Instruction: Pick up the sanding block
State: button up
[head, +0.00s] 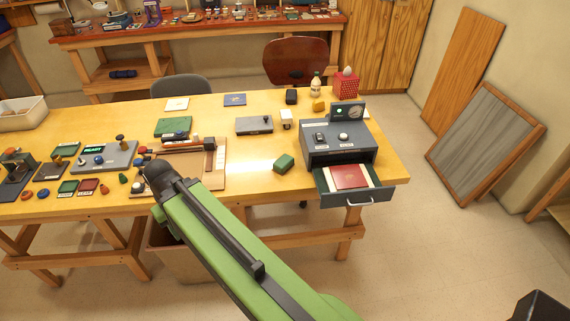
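A small dark green block (284,163) lies on the yellow wooden table (245,180), just left of the grey drawer cabinet. It looks most like the sanding block, but I cannot read any marking on it. Its top and front show, and nothing covers it. My green arm reaches up from the bottom right and ends in a dark joint at the table's front edge, left of the block and apart from it. My gripper's fingers cannot be made out, so I cannot see whether they are open or hold anything.
The grey cabinet (338,139) has its drawer (358,196) pulled out past the table edge, with a red booklet (349,176) inside. A wooden jig (210,177) stands behind my arm's end. The left of the table is crowded. The table around the green block is clear.

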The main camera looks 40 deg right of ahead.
aim_at(284, 163)
jog(key=i, duration=1)
